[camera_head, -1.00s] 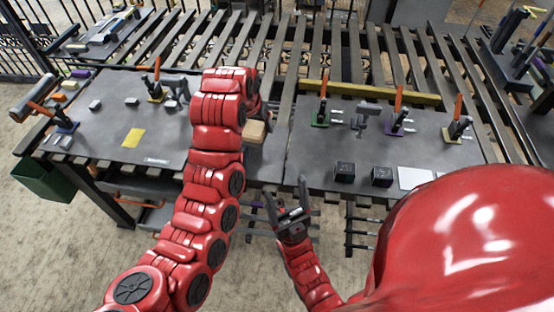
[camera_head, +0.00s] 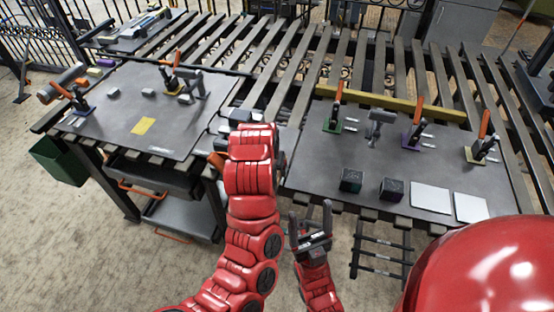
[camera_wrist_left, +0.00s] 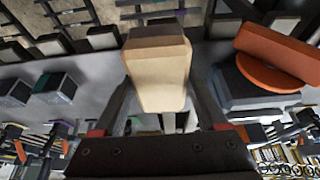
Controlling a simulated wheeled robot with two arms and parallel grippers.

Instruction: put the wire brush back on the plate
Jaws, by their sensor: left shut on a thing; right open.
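My left gripper (camera_wrist_left: 158,88) is shut on a tan, wood-coloured block (camera_wrist_left: 158,62), which I take to be the wire brush; no bristles show. In the head view my left arm hides this gripper and the block. Two large dark grey plates lie on the slatted table, a left plate (camera_head: 110,122) and a right plate (camera_head: 300,172). My left arm reaches to the gap between them. I cannot tell which plate is meant. My right gripper (camera_head: 311,217) is open and empty, in front of the right plate's near edge.
The right plate holds two dark cubes (camera_head: 351,181), light flat sheets (camera_head: 431,198) and several orange-handled clamps (camera_head: 415,128). The left plate holds a yellow patch (camera_head: 143,126), clamps and small blocks. An orange disc (camera_wrist_left: 268,68) shows beside the held block in the left wrist view.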

